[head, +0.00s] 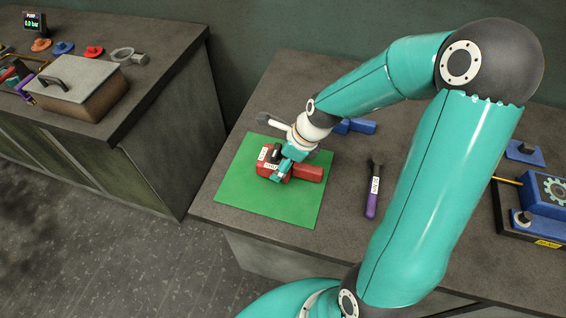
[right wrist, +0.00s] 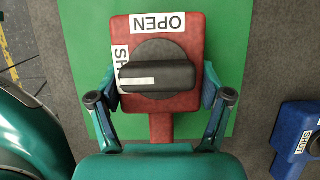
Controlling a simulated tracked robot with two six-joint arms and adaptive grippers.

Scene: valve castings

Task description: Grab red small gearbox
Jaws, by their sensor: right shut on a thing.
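The red small gearbox (head: 305,172) rests on a green mat (head: 243,196) on the grey bench. In the right wrist view the red gearbox (right wrist: 190,38) has a black knob (right wrist: 158,75) and white labels, one reading OPEN and one partly hidden by the knob. My right gripper (head: 280,164) is over the gearbox. Its fingers (right wrist: 160,100) press on the left and right sides of the red body. In the head view the gripper hides part of the gearbox. My left gripper is in neither view.
A blue valve (head: 358,126) lies right of the mat; it also shows in the right wrist view (right wrist: 300,128). A purple-handled tool (head: 373,192) lies further right. A blue gear unit (head: 548,196) stands at the right edge. Another bench at left holds a lidded box (head: 80,88).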

